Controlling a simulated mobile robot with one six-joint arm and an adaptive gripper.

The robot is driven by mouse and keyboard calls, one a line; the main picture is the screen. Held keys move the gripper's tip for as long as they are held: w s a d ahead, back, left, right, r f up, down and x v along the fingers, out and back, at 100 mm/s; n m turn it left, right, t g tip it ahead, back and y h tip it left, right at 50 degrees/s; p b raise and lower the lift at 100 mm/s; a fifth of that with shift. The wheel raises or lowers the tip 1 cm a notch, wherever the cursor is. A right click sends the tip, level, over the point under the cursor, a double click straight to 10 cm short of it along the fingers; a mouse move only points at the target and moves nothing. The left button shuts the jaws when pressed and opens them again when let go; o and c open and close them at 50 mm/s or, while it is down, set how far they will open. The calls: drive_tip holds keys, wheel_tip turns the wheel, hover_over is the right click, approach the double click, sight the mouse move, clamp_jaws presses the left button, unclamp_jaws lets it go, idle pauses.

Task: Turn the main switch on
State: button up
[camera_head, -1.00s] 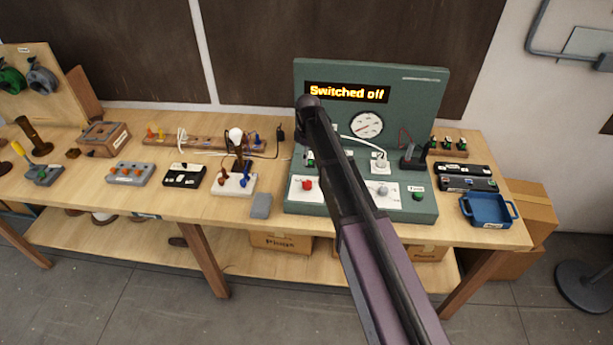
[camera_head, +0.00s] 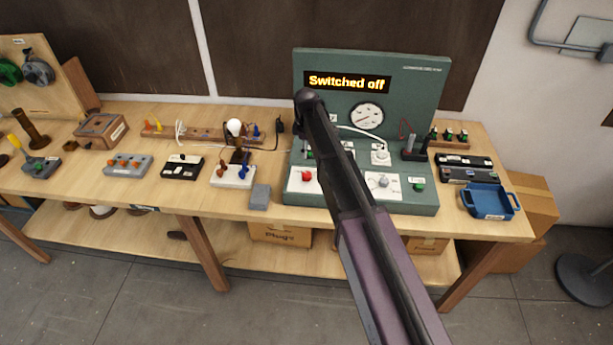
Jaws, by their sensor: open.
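A green control panel (camera_head: 425,100) stands on the bench. Its display (camera_head: 347,82) reads "Switched off". On its base are a red knob (camera_head: 307,176), a grey knob (camera_head: 383,182), a green button (camera_head: 419,187) and a black lever-like part (camera_head: 415,148). I cannot tell which control is the main switch; their labels are too small to read. My dark arm crosses in front of the panel from the bottom and hides part of the base's middle. My gripper does not show.
A blue tray (camera_head: 487,202) sits right of the panel. A grey block (camera_head: 260,197), a white block with a lamp (camera_head: 233,176), a black block (camera_head: 183,167) and a grey block with orange knobs (camera_head: 128,165) stand left. Bare bench lies along the front edge.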

sight(306, 174)
drive_tip(key=shift+f+b, duration=5.55)
drive_tip(key=shift+f, duration=0.25)
